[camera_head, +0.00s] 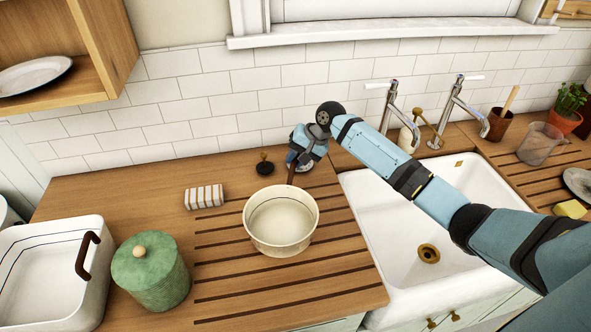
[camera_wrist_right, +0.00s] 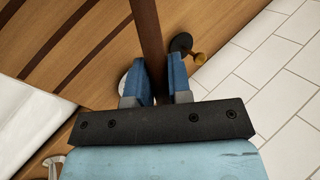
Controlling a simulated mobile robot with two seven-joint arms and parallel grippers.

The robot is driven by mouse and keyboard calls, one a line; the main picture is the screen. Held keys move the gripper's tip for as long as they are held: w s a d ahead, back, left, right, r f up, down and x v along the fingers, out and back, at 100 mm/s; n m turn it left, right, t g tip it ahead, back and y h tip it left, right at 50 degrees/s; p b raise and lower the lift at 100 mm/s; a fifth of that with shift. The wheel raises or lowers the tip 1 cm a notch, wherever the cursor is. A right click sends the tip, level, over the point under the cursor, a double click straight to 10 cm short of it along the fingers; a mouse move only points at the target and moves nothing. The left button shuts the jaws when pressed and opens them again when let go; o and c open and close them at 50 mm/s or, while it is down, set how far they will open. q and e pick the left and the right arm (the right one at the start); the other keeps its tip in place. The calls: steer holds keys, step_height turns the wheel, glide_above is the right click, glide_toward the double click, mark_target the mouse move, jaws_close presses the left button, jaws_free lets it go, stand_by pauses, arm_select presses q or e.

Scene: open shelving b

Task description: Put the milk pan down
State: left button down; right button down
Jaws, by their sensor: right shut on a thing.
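The milk pan (camera_head: 281,246) is a cream, round, empty pan with a dark handle. It is upright over the grooved drainboard left of the sink. I cannot tell whether its base touches the wood. My right gripper (camera_head: 297,160) is behind the pan and shut on the handle, which points toward the wall. In the right wrist view the brown handle (camera_wrist_right: 148,40) runs between the two blue fingers of my right gripper (camera_wrist_right: 158,78), and the pan's bowl is out of frame. My left gripper is not in view.
A green lidded jar (camera_head: 151,271) and a white bin (camera_head: 45,276) stand to the left. A striped cloth (camera_head: 204,197) and a small dark stopper with a knob (camera_head: 265,165) lie near the pan. The white sink (camera_head: 395,241) with taps is to the right. Drainboard in front is clear.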

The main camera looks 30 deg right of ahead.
steer(key=shift+f, duration=2.3)
steer(key=c, duration=1.1)
jaws_free()
steer(key=shift+f, duration=0.1)
steer(key=shift+o, duration=0.2)
steer(key=v, duration=1.2)
steer(key=shift+b, duration=0.35)
steer(key=shift+a, duration=0.1)
